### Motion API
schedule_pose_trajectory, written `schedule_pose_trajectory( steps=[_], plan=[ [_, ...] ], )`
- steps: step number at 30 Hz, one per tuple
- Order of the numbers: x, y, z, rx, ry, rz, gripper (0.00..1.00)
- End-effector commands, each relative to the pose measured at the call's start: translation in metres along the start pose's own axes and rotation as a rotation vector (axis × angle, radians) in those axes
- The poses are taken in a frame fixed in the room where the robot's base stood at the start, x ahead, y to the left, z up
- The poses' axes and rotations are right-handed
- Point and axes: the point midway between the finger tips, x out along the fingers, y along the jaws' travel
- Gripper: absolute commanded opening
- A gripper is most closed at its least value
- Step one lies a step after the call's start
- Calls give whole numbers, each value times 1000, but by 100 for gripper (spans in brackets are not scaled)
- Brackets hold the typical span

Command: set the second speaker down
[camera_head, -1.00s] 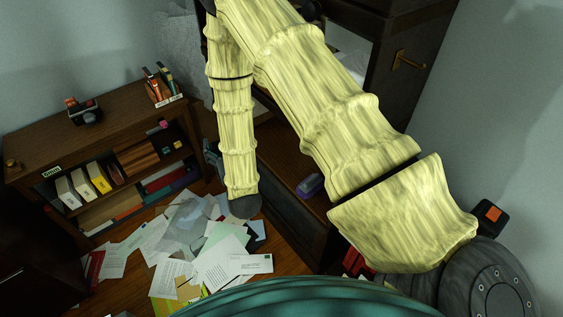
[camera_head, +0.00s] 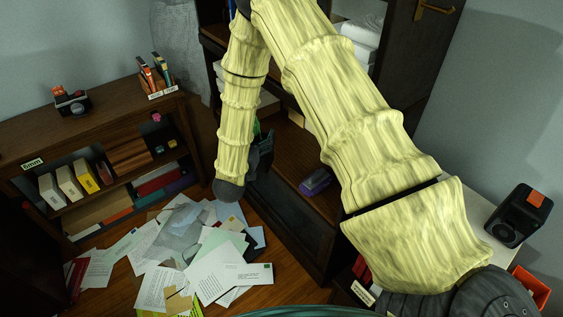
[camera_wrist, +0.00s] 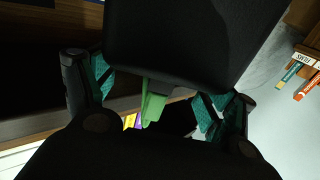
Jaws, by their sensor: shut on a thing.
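A black speaker (camera_head: 520,213) with an orange patch stands on a pale surface at the right of the head view. My gripper (camera_wrist: 155,100) shows in the wrist view with a teal-padded finger on either side. It is shut on a large black boxy thing (camera_wrist: 190,40), which looks like the second speaker and fills the upper middle of that view. In the head view my gripper (camera_head: 260,155) is a dark shape partly hidden behind my forearm, beside the dark cabinet. The held speaker cannot be made out there. A green piece (camera_wrist: 153,105) shows between the fingers.
Papers (camera_head: 205,255) litter the floor. A dark shelf unit (camera_head: 290,225) holds a purple item (camera_head: 316,182). An orange-red bin (camera_head: 530,288) is at lower right.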

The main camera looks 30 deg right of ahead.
Motion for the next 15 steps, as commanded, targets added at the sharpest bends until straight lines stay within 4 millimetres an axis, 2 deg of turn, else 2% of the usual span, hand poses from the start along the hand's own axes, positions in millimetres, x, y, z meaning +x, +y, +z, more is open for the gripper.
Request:
schedule_pose_trajectory(
  steps=[1,6,15],
  plan=[
    [5,3,15,3,2,30,21],
    [16,14,36,3,2,129,21],
    [26,27,55,2,2,238,21]
  ],
)
